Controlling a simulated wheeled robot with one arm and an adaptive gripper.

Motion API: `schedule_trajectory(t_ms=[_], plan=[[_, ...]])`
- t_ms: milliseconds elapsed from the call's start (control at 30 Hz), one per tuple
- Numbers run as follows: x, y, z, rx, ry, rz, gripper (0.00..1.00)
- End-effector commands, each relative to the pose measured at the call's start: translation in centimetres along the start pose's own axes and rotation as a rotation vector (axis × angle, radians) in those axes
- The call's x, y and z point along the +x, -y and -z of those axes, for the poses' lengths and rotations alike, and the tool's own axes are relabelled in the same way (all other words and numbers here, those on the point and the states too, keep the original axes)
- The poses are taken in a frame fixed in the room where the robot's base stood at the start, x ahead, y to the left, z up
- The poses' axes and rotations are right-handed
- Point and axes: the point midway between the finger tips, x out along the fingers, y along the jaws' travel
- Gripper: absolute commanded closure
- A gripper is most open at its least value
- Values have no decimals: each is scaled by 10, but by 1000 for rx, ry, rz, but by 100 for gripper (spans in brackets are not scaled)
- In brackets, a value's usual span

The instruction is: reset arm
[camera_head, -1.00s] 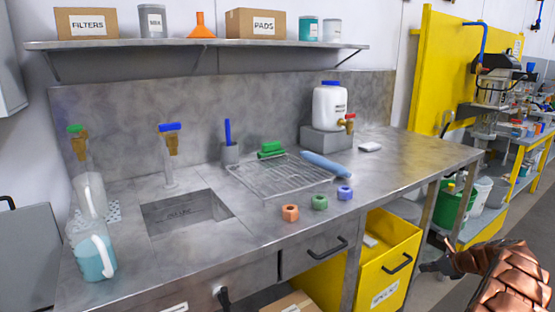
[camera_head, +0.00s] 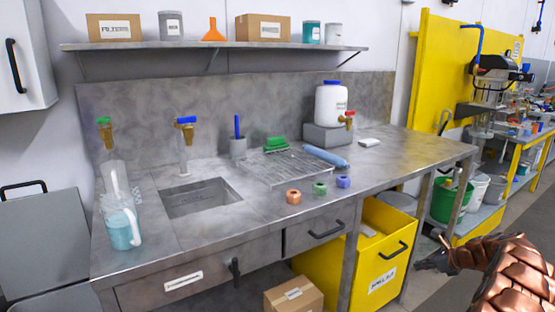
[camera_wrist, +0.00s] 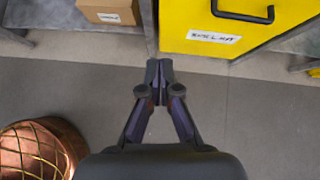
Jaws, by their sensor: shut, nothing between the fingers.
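My gripper (camera_wrist: 158,72) is shut and empty in the wrist view, its fingertips together above the grey floor. In the head view my gripper (camera_head: 422,265) is at the lower right, beside the right end of the steel bench and just right of the yellow bin (camera_head: 375,250). My coppery arm is folded at the lower right corner. In the wrist view the yellow bin (camera_wrist: 190,30) lies beyond the fingertips, apart from them.
The steel bench (camera_head: 400,155) holds a sink (camera_head: 200,198), a jug of blue liquid (camera_head: 122,232), a wire rack (camera_head: 285,167) and a white container (camera_head: 331,104). A cardboard box (camera_head: 293,296) sits below. Free floor lies right of the bench.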

Motion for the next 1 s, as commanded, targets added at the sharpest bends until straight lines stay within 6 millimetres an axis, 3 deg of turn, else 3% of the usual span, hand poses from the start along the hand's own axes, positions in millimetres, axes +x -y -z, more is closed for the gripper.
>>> schedule_trajectory(t_ms=[167, 367, 500, 700, 1000], plan=[[1, -27, -28, -89, -1, -50, 100], [-1, -80, -70, -253, -5, -139, 100], [-6, -129, -99, -401, -10, -217, 100], [-20, -199, -127, -614, -21, -326, 100], [-53, -301, -145, -936, -43, -484, 100]])
